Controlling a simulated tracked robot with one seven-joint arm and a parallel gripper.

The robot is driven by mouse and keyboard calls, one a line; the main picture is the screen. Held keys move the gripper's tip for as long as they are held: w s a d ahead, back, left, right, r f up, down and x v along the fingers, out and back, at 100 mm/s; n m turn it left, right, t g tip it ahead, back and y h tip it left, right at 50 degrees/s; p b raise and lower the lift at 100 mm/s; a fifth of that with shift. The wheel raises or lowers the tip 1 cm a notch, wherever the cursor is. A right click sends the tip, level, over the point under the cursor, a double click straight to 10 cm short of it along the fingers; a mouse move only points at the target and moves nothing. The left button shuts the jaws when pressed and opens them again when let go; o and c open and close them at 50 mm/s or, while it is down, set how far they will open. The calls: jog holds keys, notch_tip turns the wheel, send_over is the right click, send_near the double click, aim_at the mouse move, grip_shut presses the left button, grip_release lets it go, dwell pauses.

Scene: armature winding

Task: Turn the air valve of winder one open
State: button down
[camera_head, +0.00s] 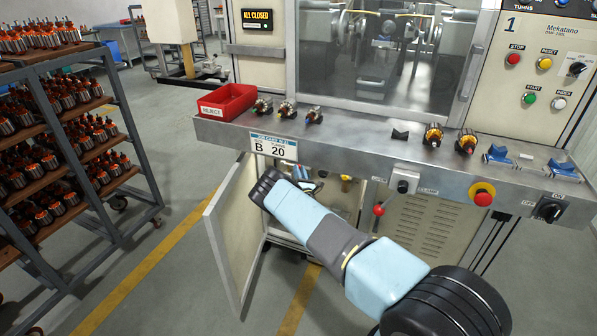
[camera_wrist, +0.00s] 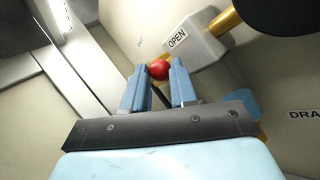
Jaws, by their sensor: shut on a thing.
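In the wrist view, my gripper (camera_wrist: 158,76) has its two blue fingers on either side of a red ball knob (camera_wrist: 159,69) and is shut on it. A thin dark rod runs from the knob down between the fingers; most of the lever is hidden by them. Right beside the knob is a pale valve block (camera_wrist: 196,39) with an "OPEN" label and a yellow pipe (camera_wrist: 227,19). In the head view, my arm reaches into the open lower cabinet of winder one (camera_head: 540,40), marked "1"; the knob cannot be made out there.
The cabinet door (camera_head: 232,235) stands open left of my arm. A counter (camera_head: 350,143) overhangs the cabinet and carries a red reject bin (camera_head: 228,102) and several armatures. Another red-knobbed lever (camera_head: 379,209) hangs under the counter. A rack (camera_head: 75,160) stands left, with clear floor between.

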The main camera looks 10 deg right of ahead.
dwell(0.4)
jog(key=c, duration=1.2)
grip_release()
jog(key=shift+w+d, duration=0.1)
jog(key=o, duration=0.3)
jog(key=shift+f, duration=0.1)
jog(key=v, duration=1.4)
jog(key=shift+w, duration=0.1)
